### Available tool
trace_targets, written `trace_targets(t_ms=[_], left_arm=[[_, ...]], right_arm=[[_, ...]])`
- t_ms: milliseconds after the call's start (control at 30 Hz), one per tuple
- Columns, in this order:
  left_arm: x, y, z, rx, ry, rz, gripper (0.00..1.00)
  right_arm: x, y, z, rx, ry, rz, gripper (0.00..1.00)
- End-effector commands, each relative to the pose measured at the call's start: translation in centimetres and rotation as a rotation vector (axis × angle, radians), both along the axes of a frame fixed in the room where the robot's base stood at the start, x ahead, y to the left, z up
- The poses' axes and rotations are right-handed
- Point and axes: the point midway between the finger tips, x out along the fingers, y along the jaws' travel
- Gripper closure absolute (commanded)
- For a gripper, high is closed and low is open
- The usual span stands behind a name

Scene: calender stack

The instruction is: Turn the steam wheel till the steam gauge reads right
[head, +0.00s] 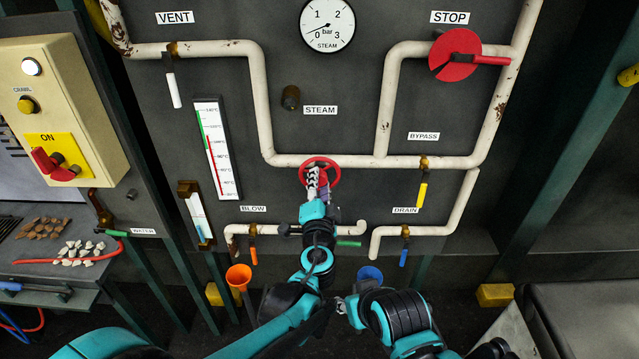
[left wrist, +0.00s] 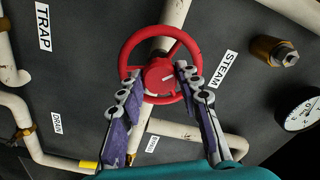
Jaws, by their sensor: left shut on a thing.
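The red steam wheel (head: 333,172) sits on the pale pipe at the middle of the panel; its rim, spokes and hub show in the left wrist view (left wrist: 128,52). My left gripper (head: 318,185) is at the wheel. In the left wrist view its two fingers (left wrist: 158,90) lie on either side of the hub, against the wheel, with a gap between them. The white steam gauge (head: 327,25) is at the top; its needle points low left, near 0. It shows at the right edge of the left wrist view (left wrist: 298,114). My right gripper (head: 346,306) is low, partly hidden, its jaws unclear.
A yellow bypass lever (head: 422,194) is right of the wheel. Orange blow (head: 253,256) and blue drain (head: 403,257) levers hang below. An orange funnel (head: 239,277) stands lower left.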

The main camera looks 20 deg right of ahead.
Motion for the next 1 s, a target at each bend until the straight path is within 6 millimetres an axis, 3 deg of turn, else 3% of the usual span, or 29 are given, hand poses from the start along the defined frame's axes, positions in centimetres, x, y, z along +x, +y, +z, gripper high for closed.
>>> trace_targets(t_ms=[1000], left_arm=[[-0.07,0.01,-0.12,-0.928,0.268,0.0,0.95]], right_arm=[[0.0,0.0,0.19,0.0,0.0,0.0,0.6]])
